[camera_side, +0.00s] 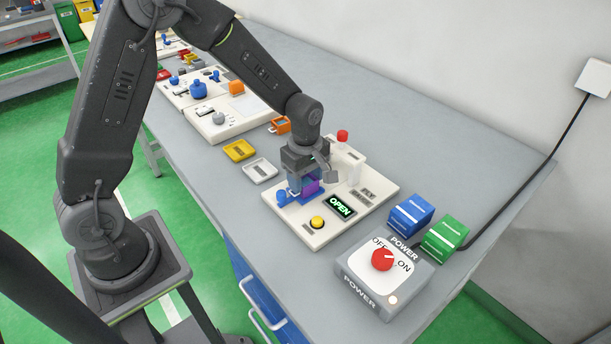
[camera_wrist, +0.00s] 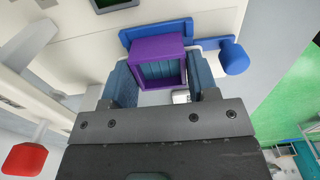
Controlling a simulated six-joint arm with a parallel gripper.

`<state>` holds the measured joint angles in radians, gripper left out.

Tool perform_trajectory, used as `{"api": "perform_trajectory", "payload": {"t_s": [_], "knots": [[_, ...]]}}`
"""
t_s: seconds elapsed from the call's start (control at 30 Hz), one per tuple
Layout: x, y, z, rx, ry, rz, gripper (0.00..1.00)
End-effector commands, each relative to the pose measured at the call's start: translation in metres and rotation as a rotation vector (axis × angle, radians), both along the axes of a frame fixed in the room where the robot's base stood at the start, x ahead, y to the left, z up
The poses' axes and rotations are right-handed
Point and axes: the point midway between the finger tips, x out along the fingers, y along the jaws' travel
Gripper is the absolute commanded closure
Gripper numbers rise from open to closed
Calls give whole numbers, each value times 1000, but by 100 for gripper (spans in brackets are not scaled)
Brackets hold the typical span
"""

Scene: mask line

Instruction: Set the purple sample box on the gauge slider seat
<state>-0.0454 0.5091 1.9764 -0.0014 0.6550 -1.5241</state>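The purple sample box (camera_side: 312,187) is between the fingers of my gripper (camera_side: 304,183). In the wrist view the box (camera_wrist: 158,47) fills the space between the two blue-grey fingers of my gripper (camera_wrist: 160,68), which look shut on its sides. The blue slider seat (camera_side: 288,203) lies on the white gauge panel, directly at the box. In the wrist view the blue seat (camera_wrist: 132,36) shows behind the box, with its round blue knob (camera_wrist: 233,57) to the right. I cannot tell whether the box touches the seat.
The white panel (camera_side: 310,235) also carries a yellow button (camera_side: 317,222), a lit OPEN display (camera_side: 341,206) and a red-topped post (camera_side: 342,136). A power box (camera_side: 383,276) stands nearer, beside blue (camera_side: 410,215) and green (camera_side: 445,236) blocks. Yellow (camera_side: 240,151) and white (camera_side: 260,170) trays lie behind.

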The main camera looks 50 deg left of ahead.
Motion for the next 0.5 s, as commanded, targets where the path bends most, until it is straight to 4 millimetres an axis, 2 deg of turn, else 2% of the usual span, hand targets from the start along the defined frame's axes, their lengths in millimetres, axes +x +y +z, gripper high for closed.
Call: {"api": "perform_trajectory", "payload": {"t_s": [0.03,0.2,0.5], "knots": [[0,0,0,0,1,0,41],[0,0,0,0,1,0,25],[0,0,3,0,0,0,24]]}}
